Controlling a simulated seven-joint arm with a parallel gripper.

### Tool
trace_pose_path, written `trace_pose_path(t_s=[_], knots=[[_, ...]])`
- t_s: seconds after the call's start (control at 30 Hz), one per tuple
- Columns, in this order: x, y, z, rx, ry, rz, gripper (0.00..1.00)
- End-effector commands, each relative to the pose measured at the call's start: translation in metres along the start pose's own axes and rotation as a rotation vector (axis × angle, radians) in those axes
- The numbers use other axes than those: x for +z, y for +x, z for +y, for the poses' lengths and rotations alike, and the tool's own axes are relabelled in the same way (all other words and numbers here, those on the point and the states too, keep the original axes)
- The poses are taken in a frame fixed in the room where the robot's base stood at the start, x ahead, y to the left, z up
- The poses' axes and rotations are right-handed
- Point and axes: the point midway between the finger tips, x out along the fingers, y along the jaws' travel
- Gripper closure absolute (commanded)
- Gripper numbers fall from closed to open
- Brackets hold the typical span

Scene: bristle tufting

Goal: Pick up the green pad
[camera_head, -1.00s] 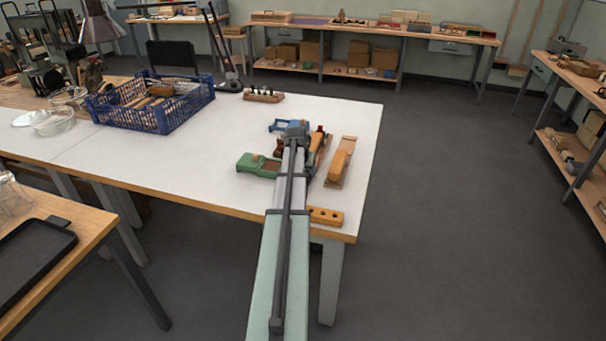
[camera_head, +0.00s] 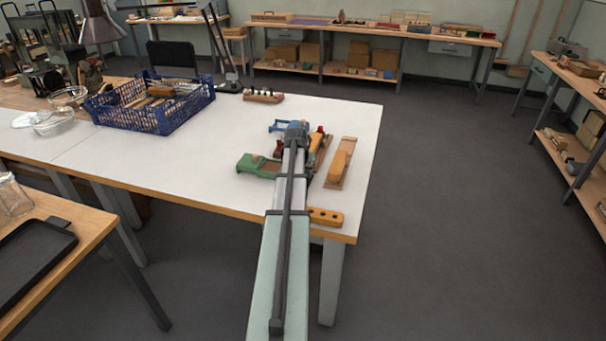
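My gripper (camera_head: 297,130) is at the far end of my arm, above the table and just beyond the green object. Its fingers are hidden or too small to make out.
A blue item (camera_head: 283,125) lies behind my gripper. A wooden block on a base (camera_head: 342,163) and an orange block with holes (camera_head: 326,217) lie to the right. A blue crate (camera_head: 150,112) and a small rack (camera_head: 263,96) stand farther left. The white table (camera_head: 220,133) is bare between them.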

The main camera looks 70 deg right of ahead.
Motion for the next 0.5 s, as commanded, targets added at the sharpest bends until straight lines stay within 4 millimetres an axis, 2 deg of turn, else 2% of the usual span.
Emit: trace_pose_path(t_s=[0.23, 0.5], knots=[[-0.005, -0.01, 0.0, -0.001, 0.0, 0.002, 0.87], [-0.021, -0.048, 0.0, -0.001, 0.0, 0.002, 0.87]])
